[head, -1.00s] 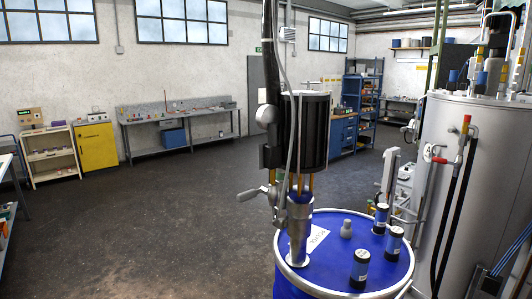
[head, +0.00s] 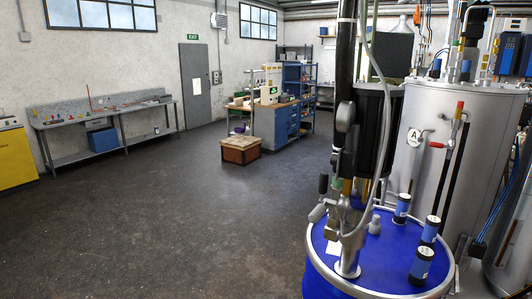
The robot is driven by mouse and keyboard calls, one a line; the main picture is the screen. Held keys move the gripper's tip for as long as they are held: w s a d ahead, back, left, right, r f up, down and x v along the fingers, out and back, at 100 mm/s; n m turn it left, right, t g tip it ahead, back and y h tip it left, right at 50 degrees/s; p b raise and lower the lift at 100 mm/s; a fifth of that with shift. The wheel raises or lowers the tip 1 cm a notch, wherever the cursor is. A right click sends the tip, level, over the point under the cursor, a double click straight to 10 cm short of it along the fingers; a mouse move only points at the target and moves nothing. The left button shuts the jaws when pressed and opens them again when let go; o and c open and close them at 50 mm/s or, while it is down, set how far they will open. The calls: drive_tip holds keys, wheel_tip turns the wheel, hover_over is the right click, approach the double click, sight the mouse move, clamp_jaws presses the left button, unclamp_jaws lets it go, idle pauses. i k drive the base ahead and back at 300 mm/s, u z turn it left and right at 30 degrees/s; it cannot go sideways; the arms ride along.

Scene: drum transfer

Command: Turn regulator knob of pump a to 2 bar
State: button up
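A pump with a black ribbed motor body (head: 371,130) stands upright on a blue drum (head: 385,262) at the right. A round grey part (head: 345,117) sits on the pump's left side; I cannot tell whether it is the regulator knob. Lower down, a valve with a dark-tipped handle (head: 323,184) juts left. No pressure scale can be read. A round plate marked A (head: 413,137) is on the silver tank behind the drum, not on the pump. My gripper is not in view.
Several dark capped cylinders (head: 421,265) and a grey plug (head: 375,225) stand on the drum lid. The large silver tank (head: 430,190) closes off the right. A brown crate (head: 240,149) is on the floor near a blue workbench. The floor (head: 170,235) left of the drum is clear.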

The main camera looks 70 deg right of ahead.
sight(334, 161)
drive_tip(key=u, duration=0.1)
drive_tip(key=i, duration=0.6)
drive_tip(key=z, duration=1.4)
drive_tip(key=i, duration=0.35)
drive_tip(key=u, duration=0.05)
